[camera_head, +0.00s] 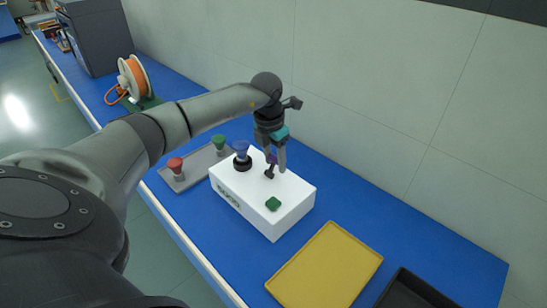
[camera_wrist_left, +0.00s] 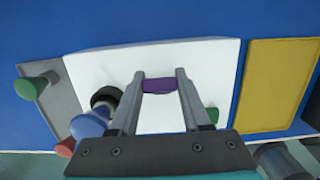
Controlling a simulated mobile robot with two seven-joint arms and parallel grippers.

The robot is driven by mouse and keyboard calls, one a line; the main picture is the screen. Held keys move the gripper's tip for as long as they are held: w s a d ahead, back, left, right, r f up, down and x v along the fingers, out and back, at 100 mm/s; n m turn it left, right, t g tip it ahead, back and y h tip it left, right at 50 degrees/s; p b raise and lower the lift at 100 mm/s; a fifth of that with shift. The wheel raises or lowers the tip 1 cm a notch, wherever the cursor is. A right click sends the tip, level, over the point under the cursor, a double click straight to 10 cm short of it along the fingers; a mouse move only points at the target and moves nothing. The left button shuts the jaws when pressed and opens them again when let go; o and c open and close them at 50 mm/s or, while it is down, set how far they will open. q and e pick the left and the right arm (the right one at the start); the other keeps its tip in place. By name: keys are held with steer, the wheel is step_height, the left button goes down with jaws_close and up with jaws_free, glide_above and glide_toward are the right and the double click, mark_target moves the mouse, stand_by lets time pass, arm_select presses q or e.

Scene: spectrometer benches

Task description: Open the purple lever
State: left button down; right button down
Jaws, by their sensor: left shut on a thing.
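The white box (camera_head: 285,204) stands on the blue bench and carries the lever. My left gripper (camera_head: 275,166) points down over the top of the box, its fingers on the lever. The purple lever (camera_wrist_left: 159,86) spans between the two fingertips in the left wrist view, and my left gripper (camera_wrist_left: 160,77) is shut on it. In the head view only a little purple shows between the fingers, above a dark lever base. The exact tilt of the lever is hard to tell. My right gripper is not in view.
A blue knob (camera_head: 241,148) on a dark ring and a green button (camera_head: 273,203) sit on the box. A grey tray (camera_head: 188,182) holds red and green knobs. A yellow tray (camera_head: 325,265) and a black tray (camera_head: 410,291) lie right. A wall runs behind.

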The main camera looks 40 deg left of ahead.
mark_target(271, 166)
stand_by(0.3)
arm_select(q)
steer(key=shift+c, duration=1.8)
jaws_free()
step_height(271, 166, up, 15)
steer(key=s+p, duration=0.1)
steer(key=shift+s, duration=0.2)
